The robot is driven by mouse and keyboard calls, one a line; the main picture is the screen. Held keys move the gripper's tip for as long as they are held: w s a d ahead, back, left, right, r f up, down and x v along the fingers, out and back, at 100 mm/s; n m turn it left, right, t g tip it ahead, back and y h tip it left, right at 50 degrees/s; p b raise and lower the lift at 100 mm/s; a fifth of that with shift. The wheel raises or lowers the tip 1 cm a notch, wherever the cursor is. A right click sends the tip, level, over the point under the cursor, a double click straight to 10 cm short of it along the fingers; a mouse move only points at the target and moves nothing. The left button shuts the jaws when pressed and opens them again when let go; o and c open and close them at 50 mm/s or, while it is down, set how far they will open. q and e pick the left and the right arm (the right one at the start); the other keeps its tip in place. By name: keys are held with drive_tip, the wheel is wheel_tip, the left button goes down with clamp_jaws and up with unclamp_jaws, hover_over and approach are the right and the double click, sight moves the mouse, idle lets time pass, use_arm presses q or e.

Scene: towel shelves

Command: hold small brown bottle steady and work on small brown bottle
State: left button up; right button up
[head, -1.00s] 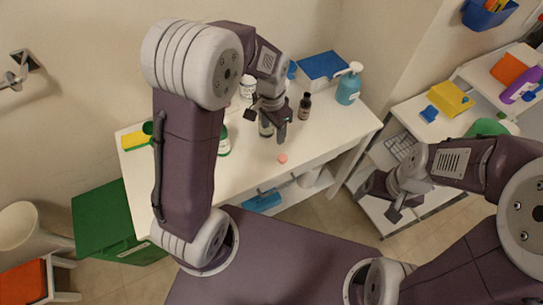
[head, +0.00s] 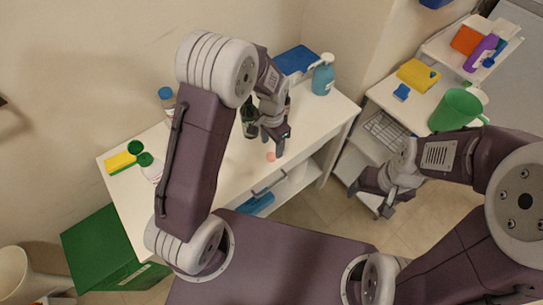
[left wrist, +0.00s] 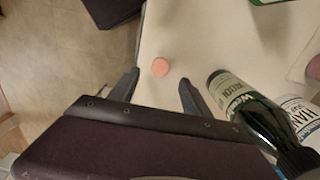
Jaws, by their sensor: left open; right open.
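I cannot make out the small brown bottle in the head view now; my left arm and gripper cover the area where it stood. My left gripper (head: 272,139) is open over the white table (head: 232,178), with nothing between its fingers. In the left wrist view a small pink disc (left wrist: 160,67) lies on the table just beyond its fingertips. The disc also shows in the head view (head: 271,156). A dark green bottle (left wrist: 240,100) stands beside the right-hand finger. My right gripper (head: 370,202) is open and empty, off the table's right side near the shelf cart.
A blue soap pump (head: 323,78) and a blue box (head: 297,60) stand at the table's back right. A white bottle with a green cap (head: 150,168) and a yellow sponge (head: 120,162) are at the left. A green jug (head: 456,110) stands on the cart. The table's front is clear.

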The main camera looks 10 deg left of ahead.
sight(272, 156)
use_arm(q)
wheel_tip(272, 156, down, 5)
drive_tip(key=shift+s+f, duration=0.1)
drive_tip(key=shift+f, duration=0.1)
idle(0.5)
clamp_jaws()
